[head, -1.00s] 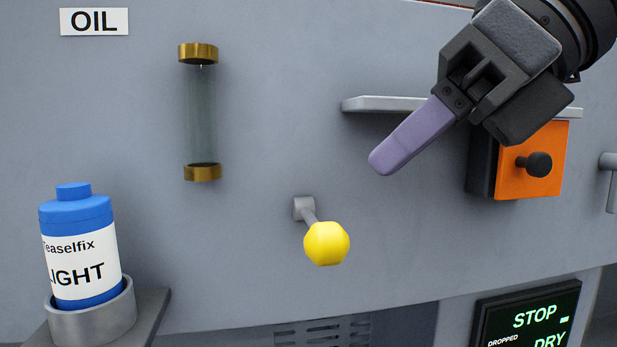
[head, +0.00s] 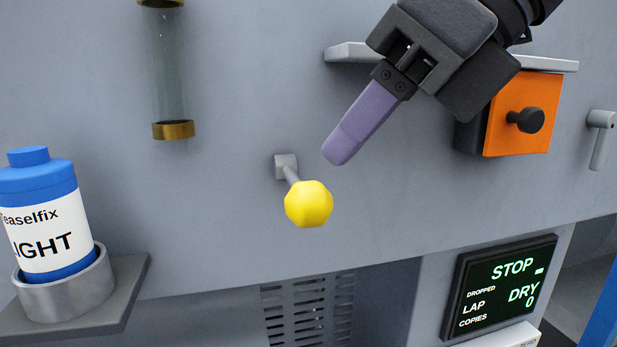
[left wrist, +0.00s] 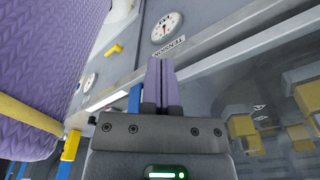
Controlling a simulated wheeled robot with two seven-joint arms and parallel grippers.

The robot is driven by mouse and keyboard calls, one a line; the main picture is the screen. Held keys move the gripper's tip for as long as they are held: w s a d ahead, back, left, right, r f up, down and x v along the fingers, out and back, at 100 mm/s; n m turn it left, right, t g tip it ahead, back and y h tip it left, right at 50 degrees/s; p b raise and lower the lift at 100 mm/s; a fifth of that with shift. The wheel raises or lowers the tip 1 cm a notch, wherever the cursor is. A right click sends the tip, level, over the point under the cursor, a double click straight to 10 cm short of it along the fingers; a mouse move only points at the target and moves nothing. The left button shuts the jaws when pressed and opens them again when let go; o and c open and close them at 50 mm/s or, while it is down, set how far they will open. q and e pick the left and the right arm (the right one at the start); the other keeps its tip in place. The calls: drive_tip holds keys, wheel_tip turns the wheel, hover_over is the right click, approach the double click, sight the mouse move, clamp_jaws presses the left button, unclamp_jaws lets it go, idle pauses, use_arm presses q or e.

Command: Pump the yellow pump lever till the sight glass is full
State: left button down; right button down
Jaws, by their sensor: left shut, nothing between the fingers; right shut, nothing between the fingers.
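The pump lever (head: 308,203) has a yellow knob on a short grey stem that sticks out of the grey panel in the head view. The sight glass (head: 167,75) is a clear tube between brass caps at the upper left; its top is cut off, and it looks empty. My right gripper (head: 340,153) is shut and empty, its purple fingers pointing down-left, above and right of the knob and apart from it in the picture. My left gripper (left wrist: 161,65) shows in the left wrist view, shut with nothing between its purple fingers, away from the lever.
A blue bottle (head: 40,220) stands in a grey cup on a bracket at the left. An orange box (head: 524,112) with a black knob and a narrow shelf (head: 345,52) are near my right arm. A display (head: 500,285) reads STOP and DRY. A dial (left wrist: 167,27) shows in the left wrist view.

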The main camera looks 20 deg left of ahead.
drive_tip(key=shift+x, duration=0.85)
